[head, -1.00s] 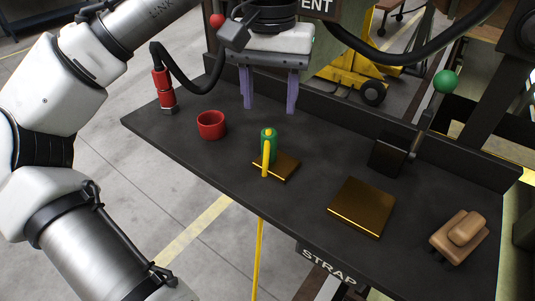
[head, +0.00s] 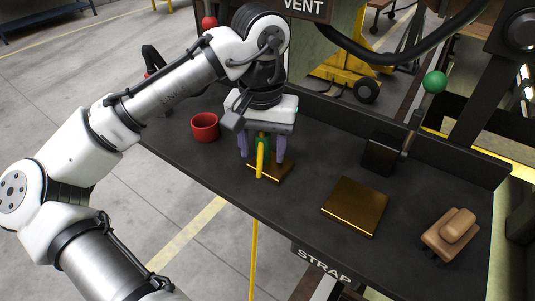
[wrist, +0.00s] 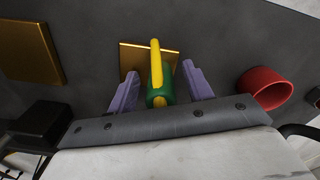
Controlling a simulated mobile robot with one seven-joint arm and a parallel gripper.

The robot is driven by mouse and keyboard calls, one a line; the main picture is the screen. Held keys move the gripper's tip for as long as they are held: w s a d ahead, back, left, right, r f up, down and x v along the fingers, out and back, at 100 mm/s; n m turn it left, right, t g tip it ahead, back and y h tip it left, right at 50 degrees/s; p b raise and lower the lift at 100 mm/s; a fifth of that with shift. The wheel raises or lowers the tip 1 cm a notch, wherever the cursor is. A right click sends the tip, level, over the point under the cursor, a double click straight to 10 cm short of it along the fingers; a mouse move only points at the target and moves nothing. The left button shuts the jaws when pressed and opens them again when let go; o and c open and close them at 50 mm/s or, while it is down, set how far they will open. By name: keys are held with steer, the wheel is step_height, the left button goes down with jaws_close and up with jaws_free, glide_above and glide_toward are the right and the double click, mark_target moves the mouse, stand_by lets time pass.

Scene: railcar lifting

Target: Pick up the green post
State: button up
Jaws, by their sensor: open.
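The green post (head: 264,152) stands upright on a small brass plate (head: 284,169) on the dark bench. A yellow strap or bar (head: 260,163) runs along its front side and partly hides it. My gripper (head: 262,158) is over the post, with its purple fingers open on either side of it. In the wrist view, the post (wrist: 158,93) shows between the two fingers (wrist: 157,88), with a visible gap on each side. The yellow piece (wrist: 156,62) reaches across the brass plate (wrist: 134,58) there.
A red cup (head: 205,128) stands left of my gripper. A larger brass plate (head: 355,206) lies to the right, with a tan block (head: 451,235) beyond it. A black block (head: 381,155) and a green-knobbed lever (head: 435,82) are at the back right.

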jaws_close()
steer(key=shift+r, duration=0.1)
stand_by(0.3)
